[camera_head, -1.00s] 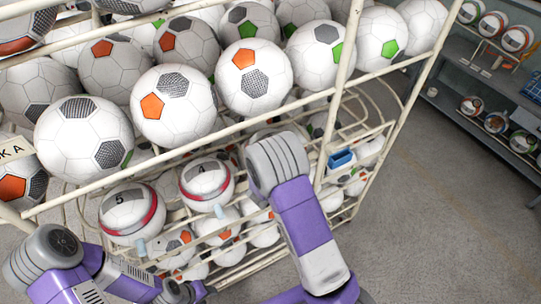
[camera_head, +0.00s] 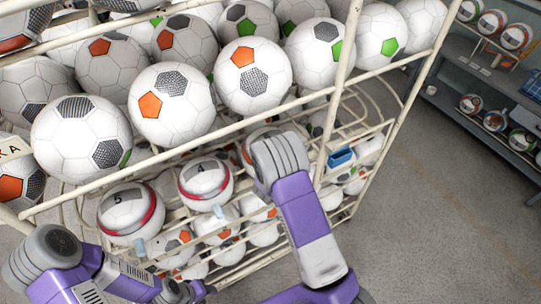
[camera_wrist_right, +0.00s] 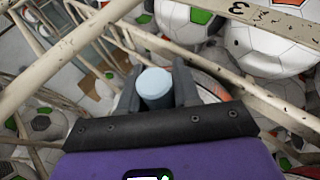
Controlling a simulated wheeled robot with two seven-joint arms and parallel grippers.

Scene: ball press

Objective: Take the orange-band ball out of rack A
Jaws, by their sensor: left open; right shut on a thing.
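Rack A is a cream wire rack (camera_head: 150,163) with its label (camera_head: 14,148) at the left edge of the head view. Below the large balls, a white ball with an orange-red band (camera_head: 247,150) is partly hidden behind my right wrist. It also shows in part behind the jaws in the right wrist view (camera_wrist_right: 207,92). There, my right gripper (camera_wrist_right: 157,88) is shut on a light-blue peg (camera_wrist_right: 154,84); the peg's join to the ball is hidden. My left gripper (camera_head: 190,291) is open, low and in front of the rack, partly hidden by its arm.
Balls marked 5 (camera_head: 130,212) and 4 (camera_head: 206,182), with red-pink bands and blue pegs, hang beside it. Large soccer balls (camera_head: 172,103) fill the tier above. Rack bars (camera_wrist_right: 75,60) run close around my right gripper. Open floor (camera_head: 420,220) lies to the right.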

